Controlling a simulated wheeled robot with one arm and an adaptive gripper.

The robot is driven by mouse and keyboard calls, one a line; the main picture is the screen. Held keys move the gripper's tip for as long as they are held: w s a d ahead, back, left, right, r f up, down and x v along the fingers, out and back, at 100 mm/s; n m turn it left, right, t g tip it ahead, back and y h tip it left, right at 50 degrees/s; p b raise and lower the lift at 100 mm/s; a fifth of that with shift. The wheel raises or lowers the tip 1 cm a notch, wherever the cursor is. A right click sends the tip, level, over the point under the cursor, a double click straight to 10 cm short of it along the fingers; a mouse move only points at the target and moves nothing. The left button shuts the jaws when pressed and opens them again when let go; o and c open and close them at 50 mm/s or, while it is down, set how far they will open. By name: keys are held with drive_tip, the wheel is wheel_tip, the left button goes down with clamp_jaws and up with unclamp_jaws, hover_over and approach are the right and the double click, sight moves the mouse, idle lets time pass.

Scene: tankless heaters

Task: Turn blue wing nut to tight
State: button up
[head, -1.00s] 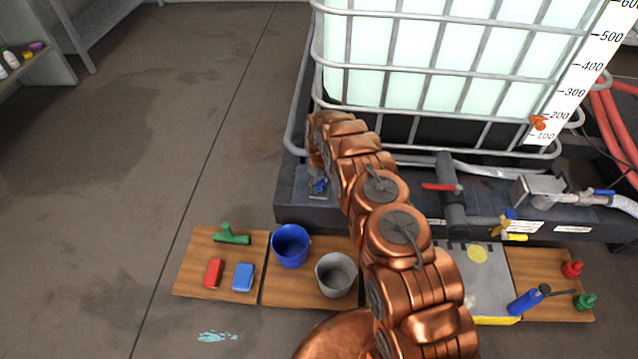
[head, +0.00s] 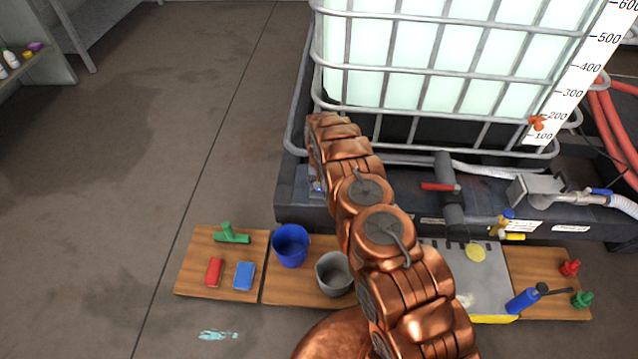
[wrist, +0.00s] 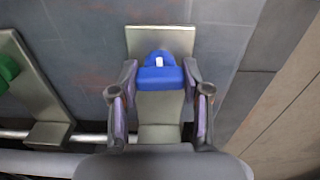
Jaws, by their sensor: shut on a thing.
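The blue wing nut (wrist: 160,78) shows in the wrist view, in front of a grey metal plate (wrist: 160,38). A small white mark is on its upper part. My gripper (wrist: 160,70) has one finger on each side of the nut and is shut on it. In the head view my arm hides the gripper and almost all of the nut; only a bit of blue shows beside the arm.
A green part (wrist: 7,68) on another metal bracket is at the left of the wrist view. In the head view, a large caged tank (head: 450,60) stands behind the arm. A blue bucket (head: 291,246) and a grey bucket (head: 335,273) stand on boards below.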

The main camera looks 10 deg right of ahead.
drive_tip(key=shift+m, duration=0.4)
drive_tip(key=o, duration=1.2)
drive_tip(key=shift+c, duration=0.2)
drive_tip(key=shift+r, duration=0.1)
wheel_tip(320, 180, up, 12)
idle(0.5)
